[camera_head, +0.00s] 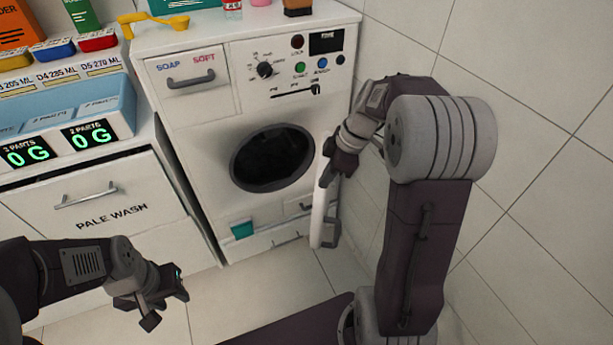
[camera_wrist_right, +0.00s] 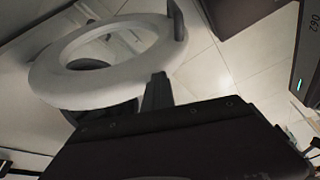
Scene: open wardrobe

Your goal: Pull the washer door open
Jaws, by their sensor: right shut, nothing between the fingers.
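The washer (camera_head: 215,130) is white, with a dark round drum opening (camera_head: 272,158) in its front. Its door (camera_head: 319,205) stands swung out to the right, seen nearly edge-on. In the right wrist view the door is a white ring (camera_wrist_right: 70,88) around a window. A grey part that looks like its handle (camera_head: 333,232) is on its right side; it shows in the wrist view (camera_wrist_right: 177,18). My right gripper (camera_head: 326,178) is shut and empty at the door's upper part; contact is unclear. My left gripper (camera_head: 165,302) is open and empty, low at the left.
A tiled wall (camera_head: 520,130) stands close on the right, beside my right arm. A white drawer cabinet (camera_head: 110,205) with blue trays stands left of the washer. Floor (camera_head: 270,285) in front is clear.

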